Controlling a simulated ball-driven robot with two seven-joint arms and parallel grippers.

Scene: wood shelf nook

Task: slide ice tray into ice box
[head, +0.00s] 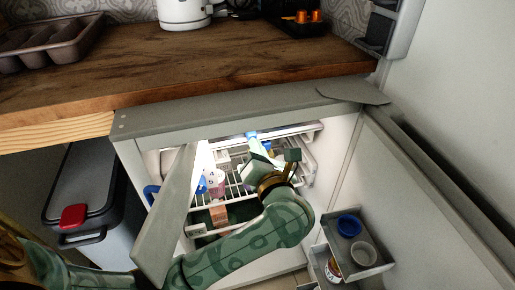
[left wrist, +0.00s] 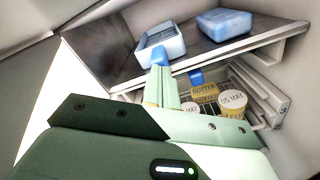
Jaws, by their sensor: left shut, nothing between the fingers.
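A pale blue tray with a hollow top, which looks like the ice tray (left wrist: 160,45), sits near the front edge of a dark shelf (left wrist: 118,68) in the left wrist view. This shelf appears to be the floor of the ice box. A second blue block or tray (left wrist: 225,23) lies farther right on it. My left gripper (head: 254,143) reaches into the upper part of the open fridge. In the left wrist view its fingers (left wrist: 161,70) are shut and empty, just in front of the tray; whether they touch it I cannot tell. The tray is hardly discernible in the head view.
Yellow tubs (left wrist: 204,93) and a dated jar (left wrist: 233,102) stand below the dark shelf. White wire racks (head: 236,196) hold cups. A wooden counter (head: 190,65) hangs above; a bin (head: 88,190) stands left.

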